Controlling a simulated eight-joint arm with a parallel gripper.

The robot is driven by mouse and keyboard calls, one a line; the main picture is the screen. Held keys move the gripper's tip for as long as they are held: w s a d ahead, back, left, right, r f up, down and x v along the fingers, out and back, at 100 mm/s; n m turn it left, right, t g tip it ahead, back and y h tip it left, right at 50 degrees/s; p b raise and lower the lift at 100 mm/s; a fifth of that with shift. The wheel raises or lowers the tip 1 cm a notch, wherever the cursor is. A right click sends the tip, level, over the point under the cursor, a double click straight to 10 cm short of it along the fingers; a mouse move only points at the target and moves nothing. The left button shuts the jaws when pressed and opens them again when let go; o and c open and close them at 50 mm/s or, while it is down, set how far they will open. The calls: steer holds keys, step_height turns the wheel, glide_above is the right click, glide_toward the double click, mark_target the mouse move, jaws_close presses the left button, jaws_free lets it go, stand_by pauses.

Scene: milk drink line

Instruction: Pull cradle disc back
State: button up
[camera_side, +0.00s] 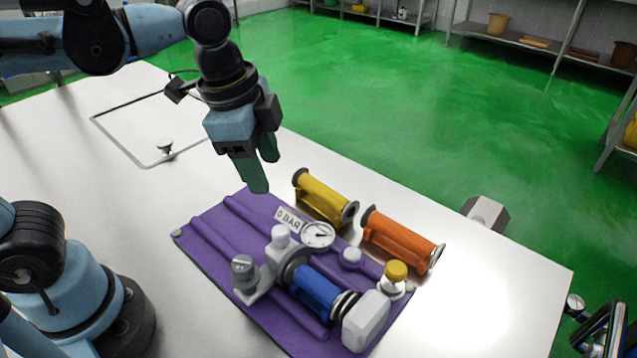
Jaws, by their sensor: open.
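My gripper (264,171) hangs above the back edge of the purple mat, pointing down with its green fingers apart and empty. On the mat stands a grey fixture (262,278) with a round dial gauge (318,235) and a "0 BAR" label. A blue cylinder (315,289) lies in line with it. Pale and dark discs (345,303) sit at the cylinder's right end, beside a whitish block (366,321). I cannot tell for sure which of these is the cradle disc. My gripper is well behind and above them, touching nothing.
A yellow cylinder (325,197) and an orange cylinder (402,239) lie in holders along the mat's back edge. A yellow-topped knob (396,271) stands on the right. The purple mat (207,245) has raised ridges. The white table (500,300) is clear at right.

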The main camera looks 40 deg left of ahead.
mark_target(280, 230)
steer(key=s+d+r+m+g, duration=0.2)
steer(key=d+m, duration=0.2)
steer(key=m, duration=0.2)
steer(key=shift+y, duration=0.4)
steer(key=shift+w+d+f, duration=0.1)
steer(key=shift+w+f, duration=0.05)
steer(key=shift+f, duration=2.8)
steer(key=shift+w+d+f, duration=0.1)
steer(key=shift+f, duration=2.8)
jaws_close()
